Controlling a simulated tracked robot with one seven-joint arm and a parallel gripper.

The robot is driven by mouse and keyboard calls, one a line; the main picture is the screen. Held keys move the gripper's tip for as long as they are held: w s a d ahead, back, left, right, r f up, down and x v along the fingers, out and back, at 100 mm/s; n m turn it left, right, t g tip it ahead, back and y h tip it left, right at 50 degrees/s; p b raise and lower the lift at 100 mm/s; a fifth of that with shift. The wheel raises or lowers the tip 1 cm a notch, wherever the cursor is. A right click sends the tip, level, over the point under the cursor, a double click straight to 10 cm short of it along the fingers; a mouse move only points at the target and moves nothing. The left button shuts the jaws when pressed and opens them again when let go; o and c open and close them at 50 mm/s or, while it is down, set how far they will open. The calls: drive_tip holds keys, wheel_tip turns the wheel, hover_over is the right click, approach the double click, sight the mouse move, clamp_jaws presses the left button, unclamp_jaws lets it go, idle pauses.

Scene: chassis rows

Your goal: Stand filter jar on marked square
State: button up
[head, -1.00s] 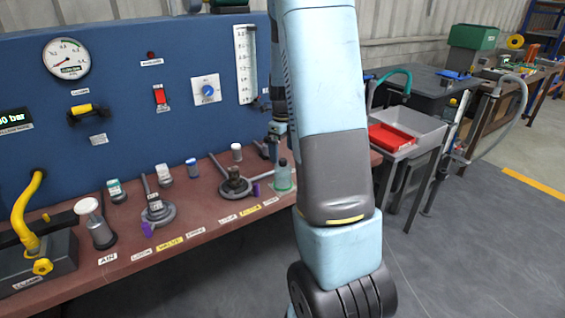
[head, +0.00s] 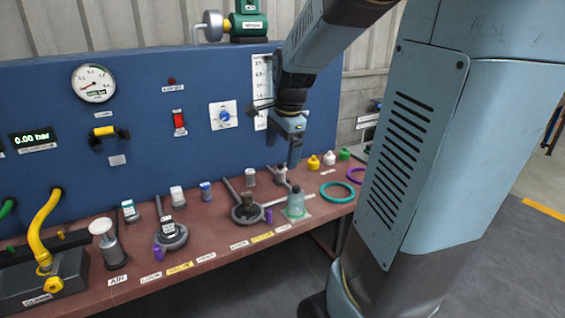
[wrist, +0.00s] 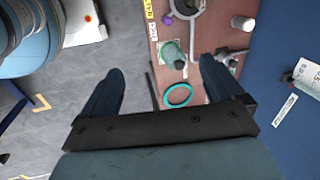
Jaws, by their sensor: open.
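A clear greenish jar (head: 296,204), which looks like the filter jar, stands upright on the bench near its front edge. A thin green outline (head: 303,215) shows around its foot; I cannot tell whether this is the marked square. My gripper (head: 293,158) is above and behind the jar in the head view, pointing down, apart from it. In the wrist view my gripper (wrist: 160,82) is open with nothing between its fingers. The jar (wrist: 172,54) lies beyond the fingertips there, between their lines.
Small yellow, white and green bottles (head: 329,158) stand behind. The blue panel (head: 150,150) rises behind the bench.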

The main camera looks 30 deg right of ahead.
drive_tip(key=s+a+r+n+t, duration=0.1)
drive_tip(key=s+a+n, duration=0.3)
drive_tip(key=s+n, duration=0.4)
drive_tip(key=s+a+r+n+t, duration=0.2)
drive_tip(key=s+a+r+n, duration=0.2)
drive_tip(key=s+n, duration=0.4)
drive_tip(key=shift+r+n, duration=0.2)
drive_tip(key=shift+n, duration=0.3)
drive_tip(key=shift+a, duration=0.1)
drive_tip(key=shift+c, duration=0.2)
